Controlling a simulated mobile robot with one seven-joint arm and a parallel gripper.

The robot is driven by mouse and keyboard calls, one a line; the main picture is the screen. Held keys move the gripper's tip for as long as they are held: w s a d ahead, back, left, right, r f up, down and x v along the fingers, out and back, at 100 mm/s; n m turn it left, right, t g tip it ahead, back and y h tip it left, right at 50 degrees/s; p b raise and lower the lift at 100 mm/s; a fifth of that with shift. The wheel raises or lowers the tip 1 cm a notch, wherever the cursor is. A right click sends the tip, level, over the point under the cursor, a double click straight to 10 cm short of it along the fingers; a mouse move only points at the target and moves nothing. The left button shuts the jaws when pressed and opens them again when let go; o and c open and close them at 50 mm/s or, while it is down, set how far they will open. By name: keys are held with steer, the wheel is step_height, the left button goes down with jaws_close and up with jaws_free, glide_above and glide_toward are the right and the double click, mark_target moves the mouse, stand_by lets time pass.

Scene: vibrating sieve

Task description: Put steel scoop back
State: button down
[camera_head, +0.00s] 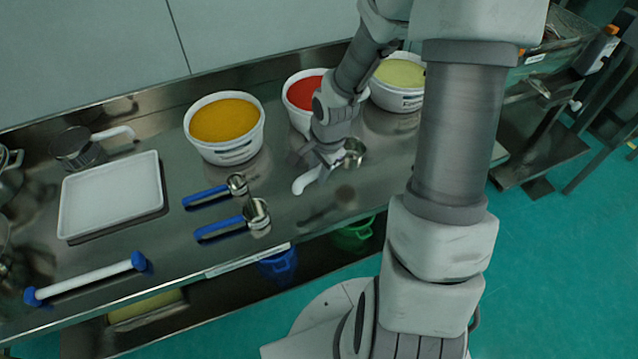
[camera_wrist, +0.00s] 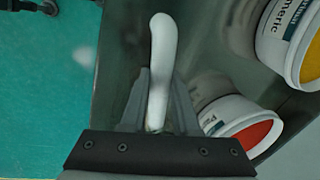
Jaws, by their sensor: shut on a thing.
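The steel scoop (camera_head: 354,151) has a small metal cup and a curved white handle. My gripper (camera_head: 318,163) is shut on the white handle, whose end sticks out toward the lower left in the head view. In the wrist view the handle (camera_wrist: 160,60) stands between the fingers of my gripper (camera_wrist: 157,95), and the cup is hidden there. A dark blurred reflection on the steel table (camera_head: 385,165) lies below the scoop, which appears held above the surface.
Two blue-handled scoops (camera_head: 207,196) (camera_head: 222,228) lie left of my gripper. Tubs of yellow-orange (camera_head: 228,152), red (camera_head: 297,116) and pale (camera_head: 400,100) powder stand behind. A white tray (camera_head: 110,235), a white-handled metal pan (camera_head: 78,148) and a white bar with blue ends (camera_head: 88,279) are at left.

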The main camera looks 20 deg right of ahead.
steer(key=m+b, duration=0.1)
steer(key=m, duration=0.2)
steer(key=shift+d+h, duration=0.15)
steer(key=shift+h, duration=0.25)
steer(key=shift+f+b, duration=2.5)
steer(key=shift+f, duration=0.4)
steer(key=shift+f+b, duration=0.25)
steer(key=shift+b, duration=0.05)
steer(key=shift+c, duration=0.5)
jaws_free()
steer(key=shift+r+p, duration=2.8)
steer(key=shift+r, duration=0.75)
